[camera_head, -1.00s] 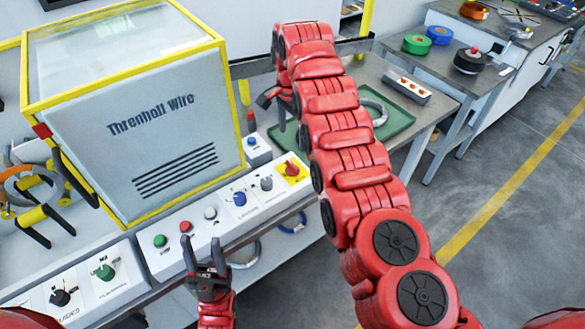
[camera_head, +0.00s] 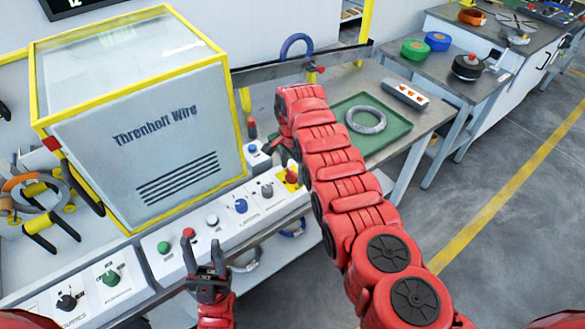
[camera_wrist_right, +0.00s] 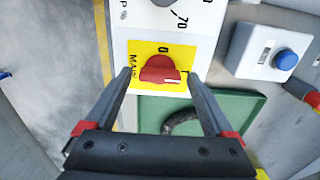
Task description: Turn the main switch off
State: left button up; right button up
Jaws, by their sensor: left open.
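The main switch is a red knob (camera_wrist_right: 160,70) on a yellow plate (camera_wrist_right: 137,50) marked MAIN and 0. Its white mark points right in the right wrist view, away from the 0. My right gripper (camera_wrist_right: 160,78) is open, with one finger on each side of the knob; I cannot tell whether they touch it. In the head view the yellow plate (camera_head: 293,177) shows only partly beside my right arm, which largely hides the right gripper. My left gripper (camera_head: 203,254) is open and empty in front of the control panel.
The panel also carries a blue knob (camera_head: 241,206), a grey knob (camera_head: 267,190) and a green button (camera_head: 163,246). A blue button box (camera_wrist_right: 270,55) stands close to the switch. A green tray (camera_head: 397,136) holds a wire coil (camera_head: 366,120). The yellow-framed machine (camera_head: 160,140) stands behind the panel.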

jog(key=c, duration=1.2)
jog(key=shift+n, duration=0.3)
jog(key=n+b, duration=0.3)
jog(key=n, duration=0.1)
jog(key=shift+f+n, duration=0.15)
jog(key=shift+n, duration=0.15)
jog(key=n+b, duration=0.3)
jog(key=n, duration=0.2)
jog(key=n+b, duration=0.2)
jog(key=n, duration=0.2)
jog(key=shift+r+n+b, duration=0.2)
jog(key=shift+n+b, duration=0.3)
jog(key=shift+n, duration=1.3)
